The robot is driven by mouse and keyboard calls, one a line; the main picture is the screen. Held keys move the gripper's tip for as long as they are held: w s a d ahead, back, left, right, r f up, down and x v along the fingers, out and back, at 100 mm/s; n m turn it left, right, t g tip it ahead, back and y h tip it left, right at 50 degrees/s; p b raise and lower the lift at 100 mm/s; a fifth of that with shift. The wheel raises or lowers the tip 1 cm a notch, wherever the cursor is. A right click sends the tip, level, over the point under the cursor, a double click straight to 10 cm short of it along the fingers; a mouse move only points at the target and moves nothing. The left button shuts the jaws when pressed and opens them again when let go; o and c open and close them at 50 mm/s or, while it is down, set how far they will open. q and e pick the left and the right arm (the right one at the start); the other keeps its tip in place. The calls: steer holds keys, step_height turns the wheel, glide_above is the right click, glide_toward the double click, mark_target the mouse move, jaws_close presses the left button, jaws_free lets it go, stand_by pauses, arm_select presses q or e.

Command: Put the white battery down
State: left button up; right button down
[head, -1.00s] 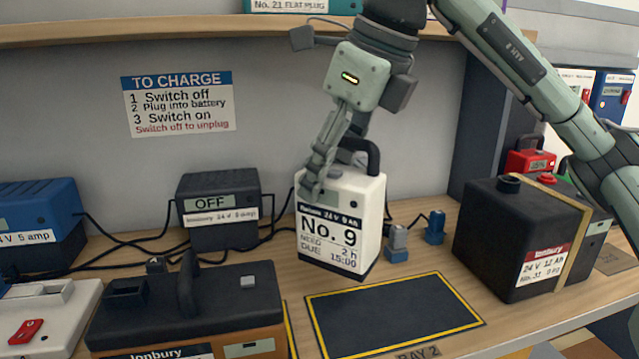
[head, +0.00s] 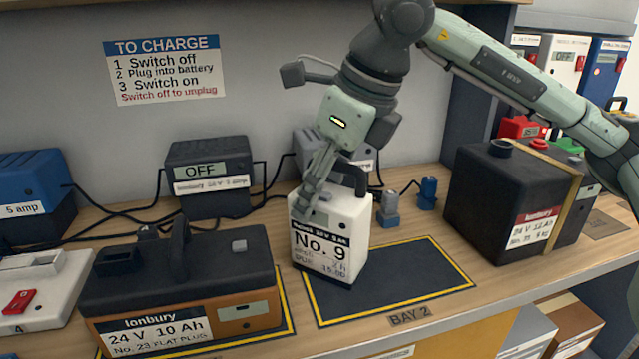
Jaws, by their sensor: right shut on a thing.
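The white battery (head: 340,242), labelled No. 9 with a black handle and dark base, is upright at the left part of the yellow-edged black mat marked BAY 2 (head: 405,272). Its base appears at or just above the mat; I cannot tell if it touches. My right gripper (head: 318,192) is shut on the white battery at its top, reaching down from above. The gripper hides part of the battery's top and handle. My left gripper is not in view.
A black and orange battery (head: 190,285) stands close at left. A large black battery (head: 505,205) with a tan strap stands at right. Behind are a charger reading OFF (head: 210,175), cables, and grey and blue plugs (head: 427,190). The mat's right part is clear.

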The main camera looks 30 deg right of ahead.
steer(key=c, duration=0.6)
jaws_free()
steer(key=shift+c, duration=0.2)
steer(key=shift+r, duration=0.1)
